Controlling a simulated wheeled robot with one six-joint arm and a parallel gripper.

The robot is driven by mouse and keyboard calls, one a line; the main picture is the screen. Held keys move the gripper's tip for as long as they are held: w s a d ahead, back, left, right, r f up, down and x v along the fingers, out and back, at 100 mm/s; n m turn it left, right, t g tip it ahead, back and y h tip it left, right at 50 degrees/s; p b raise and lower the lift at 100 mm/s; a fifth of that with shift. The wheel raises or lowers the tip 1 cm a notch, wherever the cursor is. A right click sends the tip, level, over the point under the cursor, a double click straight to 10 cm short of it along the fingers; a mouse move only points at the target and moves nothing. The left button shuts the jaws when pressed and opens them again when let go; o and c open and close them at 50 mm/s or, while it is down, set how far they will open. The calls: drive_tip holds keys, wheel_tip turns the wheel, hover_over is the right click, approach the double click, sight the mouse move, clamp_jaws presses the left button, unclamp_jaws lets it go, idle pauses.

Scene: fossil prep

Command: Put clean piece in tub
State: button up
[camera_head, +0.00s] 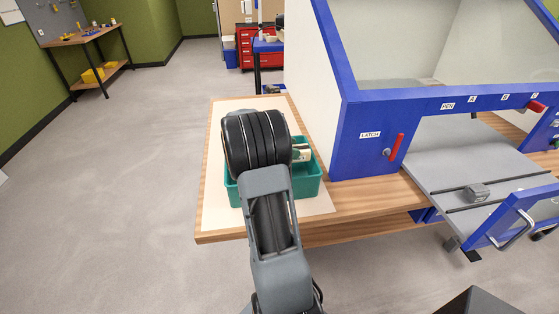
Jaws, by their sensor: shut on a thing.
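The teal tub (312,187) stands on a pale mat near the left end of the wooden bench. My black wrist covers much of the tub. My gripper (300,153) is mostly hidden behind that wrist; only a small part shows at its right side, over the tub. It is shut on a pale piece (304,157), of which little shows. I cannot tell whether the piece touches the tub.
A blue cabinet (365,130) with a sloped window and red latch handle (397,146) stands right of the tub. Its front door (515,215) hangs open. A small grey block (478,191) lies on the grey floor plate (440,165). Floor at left is clear.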

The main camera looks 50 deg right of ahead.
drive_tip(key=w+f, duration=0.1)
drive_tip(key=f, duration=0.1)
drive_tip(key=w+f+p, duration=0.1)
drive_tip(key=f, duration=0.2)
drive_tip(key=w+f, duration=0.1)
drive_tip(key=f, duration=0.1)
drive_tip(key=shift+w+a+f, duration=0.2)
drive_tip(key=shift+w+a, duration=0.1)
drive_tip(key=shift+w, duration=0.1)
drive_tip(key=shift+f, duration=0.15)
drive_tip(key=shift+f, duration=0.1)
drive_tip(key=shift+s+f, duration=0.1)
drive_tip(key=shift+f, duration=0.45)
drive_tip(key=o, duration=1.1)
drive_tip(key=shift+s+a+f, duration=0.1)
drive_tip(key=shift+f, duration=0.05)
drive_tip(key=r+b+v, duration=0.1)
drive_tip(key=v, duration=0.7)
drive_tip(key=shift+d+r, duration=0.2)
drive_tip(key=shift+d, duration=0.05)
